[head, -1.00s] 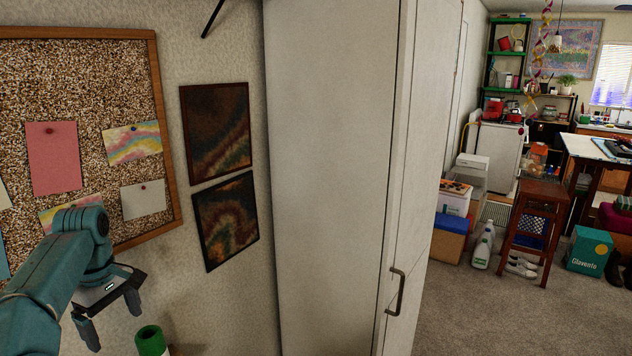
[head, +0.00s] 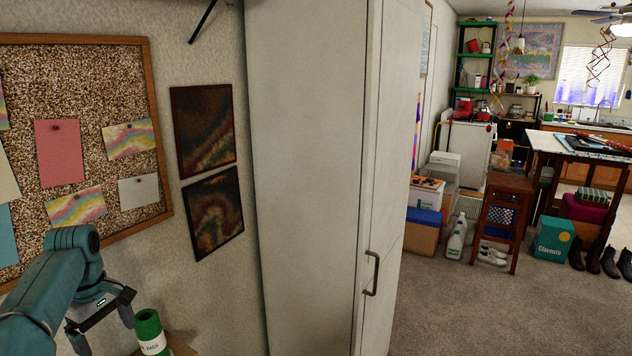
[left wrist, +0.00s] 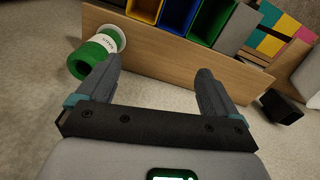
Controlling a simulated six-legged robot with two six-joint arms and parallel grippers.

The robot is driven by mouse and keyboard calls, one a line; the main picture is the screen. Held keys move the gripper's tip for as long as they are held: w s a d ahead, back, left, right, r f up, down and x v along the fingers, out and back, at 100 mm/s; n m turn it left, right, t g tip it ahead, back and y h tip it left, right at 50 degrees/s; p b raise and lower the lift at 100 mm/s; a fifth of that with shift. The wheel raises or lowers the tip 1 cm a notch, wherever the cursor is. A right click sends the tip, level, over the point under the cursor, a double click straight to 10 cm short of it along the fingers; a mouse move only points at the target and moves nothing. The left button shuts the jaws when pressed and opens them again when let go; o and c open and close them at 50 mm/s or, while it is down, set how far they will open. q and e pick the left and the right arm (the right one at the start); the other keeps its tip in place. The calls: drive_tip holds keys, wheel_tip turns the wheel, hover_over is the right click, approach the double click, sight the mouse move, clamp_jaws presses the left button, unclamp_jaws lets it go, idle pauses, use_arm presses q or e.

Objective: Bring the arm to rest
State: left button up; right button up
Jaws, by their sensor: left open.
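My left arm comes in from the left in the head view, in front of the cork board. Its left gripper (head: 103,338) points down and is open and empty. The left wrist view shows the two fingers of the left gripper (left wrist: 165,75) spread wide with nothing between them. A green and white roll-shaped container (head: 150,332) stands just right of the gripper, apart from it. In the left wrist view the container (left wrist: 108,40) is beyond the left finger, near a wooden panel's end. My right gripper is not in view.
A tall white cabinet (head: 305,180) stands close on the right. A cork board (head: 95,100) hangs on the wall. Colored bins (left wrist: 178,14) show ahead in the left wrist view. A stool (head: 505,205), boxes and bottles stand further right; carpet (head: 480,310) in front is clear.

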use_arm(q)
drive_tip(key=w+d+f+m+h, duration=0.1)
drive_tip(key=d+f+m, duration=0.1)
drive_tip(key=d+f, duration=0.35)
drive_tip(key=w+d+f+m, duration=0.2)
drive_tip(key=f, duration=0.6)
drive_tip(key=s+d+f+m+h, duration=0.2)
drive_tip(key=s+d+f+m, duration=0.25)
drive_tip(key=d+f, duration=0.85)
drive_tip(key=s+d+f+m, duration=0.1)
drive_tip(key=s+d+f, duration=0.1)
drive_tip(key=s, duration=0.6)
drive_tip(key=s+d+f+m, duration=0.1)
drive_tip(key=s+d+f, duration=0.2)
drive_tip(key=s+d, duration=0.2)
drive_tip(key=s+d+f+m, duration=0.2)
drive_tip(key=s+d, duration=0.2)
drive_tip(key=s, duration=0.7)
drive_tip(key=shift+s+f+h, duration=0.2)
drive_tip(key=shift+s+h, duration=0.05)
drive_tip(key=shift+h, duration=0.15)
drive_tip(key=shift+w, duration=0.1)
drive_tip(key=c, duration=0.9)
drive_tip(key=shift+f, duration=0.1)
drive_tip(key=shift+c, duration=0.3)
drive_tip(key=shift+a, duration=0.15)
